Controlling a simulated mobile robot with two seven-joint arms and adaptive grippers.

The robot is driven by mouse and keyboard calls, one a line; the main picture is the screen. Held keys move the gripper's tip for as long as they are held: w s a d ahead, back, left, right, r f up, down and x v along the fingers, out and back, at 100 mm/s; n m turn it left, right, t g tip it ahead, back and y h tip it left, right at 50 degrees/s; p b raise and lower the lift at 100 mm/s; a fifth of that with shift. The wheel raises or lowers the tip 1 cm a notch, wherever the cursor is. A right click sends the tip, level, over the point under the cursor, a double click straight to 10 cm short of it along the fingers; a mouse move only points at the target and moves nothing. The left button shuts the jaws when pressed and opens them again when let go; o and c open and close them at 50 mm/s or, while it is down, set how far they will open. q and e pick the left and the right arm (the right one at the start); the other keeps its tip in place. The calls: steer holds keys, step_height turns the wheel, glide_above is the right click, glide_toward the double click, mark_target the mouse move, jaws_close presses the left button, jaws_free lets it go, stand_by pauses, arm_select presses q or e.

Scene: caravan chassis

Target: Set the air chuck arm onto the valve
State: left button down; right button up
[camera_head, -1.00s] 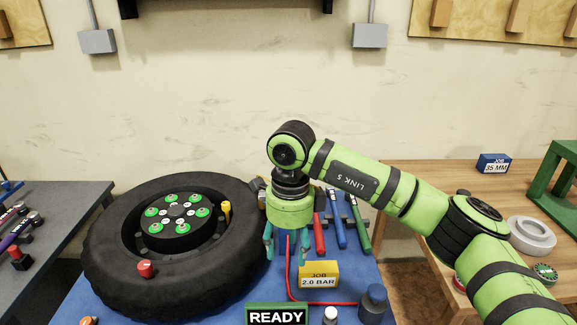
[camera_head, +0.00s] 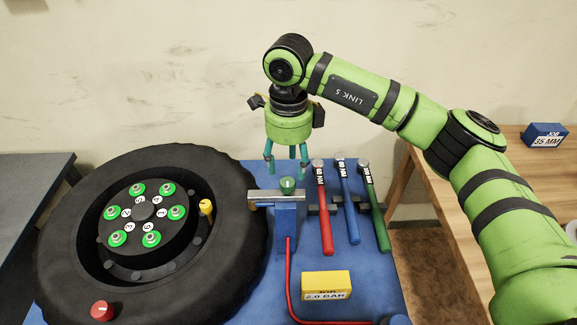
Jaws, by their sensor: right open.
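The air chuck arm (camera_head: 262,198) is a grey bar with a green knob (camera_head: 287,185) on top, on a blue post (camera_head: 286,230) with a red hose. Its left end reaches over the tyre's right edge. The yellow valve (camera_head: 206,207) stands inside the wheel rim, left of the bar and apart from it. My right gripper (camera_head: 287,165) points down with its teal fingers spread, empty, just above the green knob in the picture; its exact height is unclear. My left gripper is not in view.
The black tyre (camera_head: 70,220) fills the left of the blue table. A red knob (camera_head: 101,311) sits at its front. Red (camera_head: 323,215), blue (camera_head: 349,205) and green (camera_head: 374,210) tools lie right of the post.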

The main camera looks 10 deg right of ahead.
mark_target(289, 182)
steer(key=f, duration=0.1)
steer(key=f+p, duration=0.1)
steer(key=f, duration=0.1)
steer(key=f+p, duration=0.1)
steer(key=shift+s+f, duration=0.25)
steer(key=shift+s, duration=0.05)
steer(key=shift+w+f, duration=0.1)
steer(key=shift+f, duration=0.35)
steer(key=c, duration=1.1)
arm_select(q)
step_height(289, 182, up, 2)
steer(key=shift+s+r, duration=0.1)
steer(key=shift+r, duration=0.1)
arm_select(e)
jaws_close()
